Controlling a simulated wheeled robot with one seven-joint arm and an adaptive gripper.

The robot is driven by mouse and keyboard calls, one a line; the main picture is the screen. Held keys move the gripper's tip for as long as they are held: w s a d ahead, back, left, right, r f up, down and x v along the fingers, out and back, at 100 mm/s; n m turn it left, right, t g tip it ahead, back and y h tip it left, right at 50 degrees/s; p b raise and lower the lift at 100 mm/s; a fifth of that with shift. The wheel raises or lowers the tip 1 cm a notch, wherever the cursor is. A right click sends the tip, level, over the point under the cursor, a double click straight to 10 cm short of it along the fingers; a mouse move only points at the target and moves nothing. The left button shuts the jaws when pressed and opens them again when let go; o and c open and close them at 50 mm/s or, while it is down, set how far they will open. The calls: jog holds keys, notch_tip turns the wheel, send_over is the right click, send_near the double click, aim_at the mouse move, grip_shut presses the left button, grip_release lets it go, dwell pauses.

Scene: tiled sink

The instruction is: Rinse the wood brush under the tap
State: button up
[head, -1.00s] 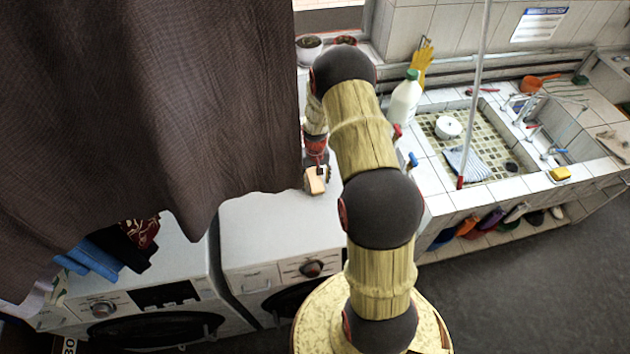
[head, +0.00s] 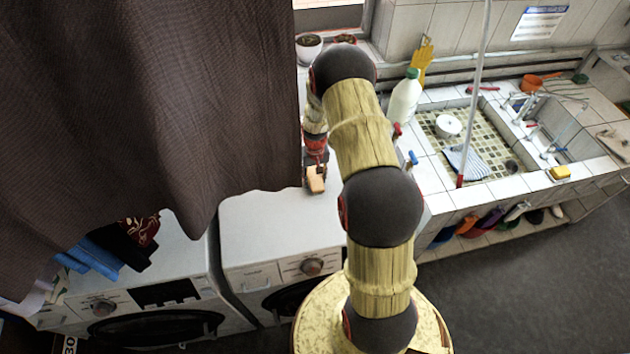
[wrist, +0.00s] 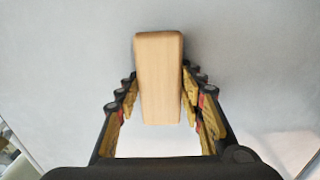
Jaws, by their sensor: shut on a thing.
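The wood brush (wrist: 158,75) is a pale block with rounded edges, upright in the middle of the wrist view. My gripper (wrist: 158,95) has a finger on each side of it and is shut on it. In the head view the brush (head: 316,181) shows small below my gripper (head: 315,168), over the top of the right-hand washing machine. Its bristles are hidden. Taps (head: 533,130) with blue and red parts stand at the tiled sink (head: 450,198), far to the right of my gripper.
A dark curtain (head: 150,90) hangs close on the left. Two white washing machines (head: 270,225) stand below. A white bottle with a green cap (head: 404,97), a long pole (head: 478,90), a striped cloth (head: 465,160) and a yellow sponge (head: 560,173) are around the sink.

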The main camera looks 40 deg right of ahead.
aim_at(315, 177)
jog(key=shift+c, duration=1.4)
jog(key=shift+w+r, duration=0.1)
jog(key=shift+r, duration=0.4)
notch_tip(315, 177, up, 2)
jog(key=shift+r+b, duration=0.1)
jog(key=shift+b, duration=0.65)
jog(key=s+d+r+b, duration=0.2)
jog(key=s+d+r, duration=0.6)
jog(key=s, duration=0.3)
jog(key=shift+s+d+r+b, duration=0.25)
jog(key=shift+r+b, duration=0.15)
jog(key=shift+r, duration=0.5)
